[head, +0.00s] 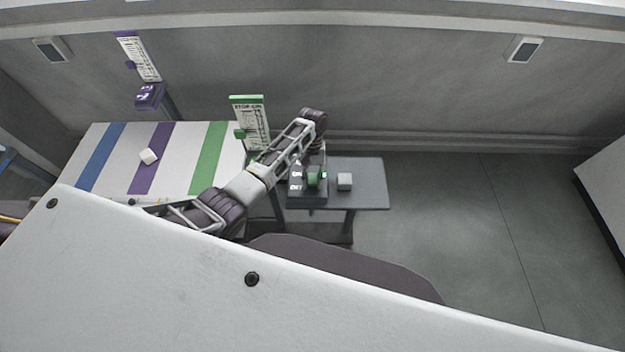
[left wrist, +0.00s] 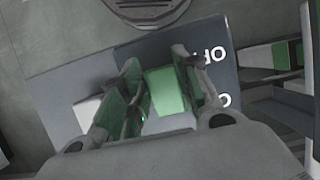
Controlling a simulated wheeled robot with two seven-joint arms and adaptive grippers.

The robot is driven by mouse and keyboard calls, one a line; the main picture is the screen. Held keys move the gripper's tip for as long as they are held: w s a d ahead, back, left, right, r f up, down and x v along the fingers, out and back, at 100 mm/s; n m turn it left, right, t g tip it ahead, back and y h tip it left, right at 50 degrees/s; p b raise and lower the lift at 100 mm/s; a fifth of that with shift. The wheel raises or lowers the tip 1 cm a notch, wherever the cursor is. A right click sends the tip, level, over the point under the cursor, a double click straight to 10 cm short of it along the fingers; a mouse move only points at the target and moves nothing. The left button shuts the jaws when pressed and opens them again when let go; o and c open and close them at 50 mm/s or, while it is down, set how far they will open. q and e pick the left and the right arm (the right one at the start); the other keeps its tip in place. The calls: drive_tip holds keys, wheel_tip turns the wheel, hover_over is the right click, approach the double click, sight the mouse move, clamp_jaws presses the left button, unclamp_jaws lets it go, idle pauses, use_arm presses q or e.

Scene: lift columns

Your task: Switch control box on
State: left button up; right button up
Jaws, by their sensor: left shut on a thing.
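The control box (head: 303,201) is a dark panel with white ON and OFF lettering, on a small grey table. In the left wrist view its dark face (left wrist: 205,85) shows part of the lettering, upside down. A green switch block (head: 313,178) stands on it; it shows in the left wrist view (left wrist: 168,90) between my left fingers. My left gripper (left wrist: 158,85) is shut on the green switch. In the head view my left arm reaches over the box from the left, and its wrist partly hides the box. My right gripper is out of view.
A small white cube (head: 345,181) lies on the grey table (head: 370,192), right of the box. Left is a white table with blue, purple and green stripes (head: 208,160), a white cube (head: 148,156), a green sign (head: 253,120) and a purple stand (head: 150,97). Floor on the right is clear.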

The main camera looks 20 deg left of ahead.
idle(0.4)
use_arm(q)
drive_tip(key=o, duration=1)
drive_tip(key=shift+w+r, duration=0.1)
drive_tip(key=shift+v, duration=5.9)
